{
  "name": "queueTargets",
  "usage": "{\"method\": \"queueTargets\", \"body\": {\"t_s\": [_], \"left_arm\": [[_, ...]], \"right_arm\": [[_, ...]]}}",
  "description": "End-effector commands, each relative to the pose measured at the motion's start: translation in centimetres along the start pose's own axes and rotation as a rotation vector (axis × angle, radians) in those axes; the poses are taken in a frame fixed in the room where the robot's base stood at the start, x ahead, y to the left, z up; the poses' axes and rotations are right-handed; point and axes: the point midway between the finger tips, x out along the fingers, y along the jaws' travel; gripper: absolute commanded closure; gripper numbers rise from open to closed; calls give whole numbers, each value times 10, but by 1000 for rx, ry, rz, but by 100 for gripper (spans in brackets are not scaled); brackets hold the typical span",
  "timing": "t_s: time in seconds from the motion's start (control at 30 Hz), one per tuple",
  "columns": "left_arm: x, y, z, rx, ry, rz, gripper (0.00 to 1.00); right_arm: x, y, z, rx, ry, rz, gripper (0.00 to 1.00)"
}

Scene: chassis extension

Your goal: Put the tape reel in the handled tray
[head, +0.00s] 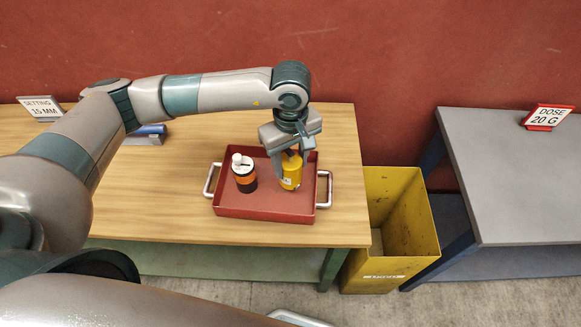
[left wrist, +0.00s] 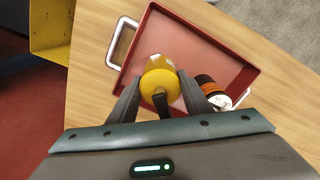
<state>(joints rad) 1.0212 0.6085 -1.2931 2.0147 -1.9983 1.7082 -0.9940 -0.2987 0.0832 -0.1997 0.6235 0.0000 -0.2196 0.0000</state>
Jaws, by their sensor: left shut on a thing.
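The handled tray (head: 265,207) is a shallow red tray with a silver handle at each end, on the wooden table; it also shows in the left wrist view (left wrist: 230,57). My left gripper (head: 291,157) points down over the tray's right half. It is shut on a yellow thing with a dark part on top, which I take for the tape reel (head: 291,176). The tape reel also shows between the fingers in the left wrist view (left wrist: 160,78). It is upright within the tray's outline; I cannot tell whether it touches the floor of the tray. My right gripper is out of view.
A black and orange bottle with a white top (head: 243,175) stands in the tray's left half, close to the reel. A yellow bin (head: 405,215) stands right of the wooden table (head: 345,185), before a grey table (head: 510,190). A blue item (head: 152,131) is partly hidden behind my arm.

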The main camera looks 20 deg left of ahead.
Motion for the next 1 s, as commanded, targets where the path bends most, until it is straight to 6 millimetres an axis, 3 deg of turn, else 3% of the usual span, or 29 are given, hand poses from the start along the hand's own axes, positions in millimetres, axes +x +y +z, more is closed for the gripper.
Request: {"method": "queueTargets", "body": {"t_s": [0.33, 0.7, 1.0], "left_arm": [[2, 0, 0, 0, -1, 0, 81], [38, 0, 1, 1, -1, -1, 81], [41, 0, 0, 1, 0, 1, 81]], "right_arm": [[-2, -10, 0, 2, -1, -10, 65], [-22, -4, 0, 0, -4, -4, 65], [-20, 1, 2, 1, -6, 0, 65]]}}
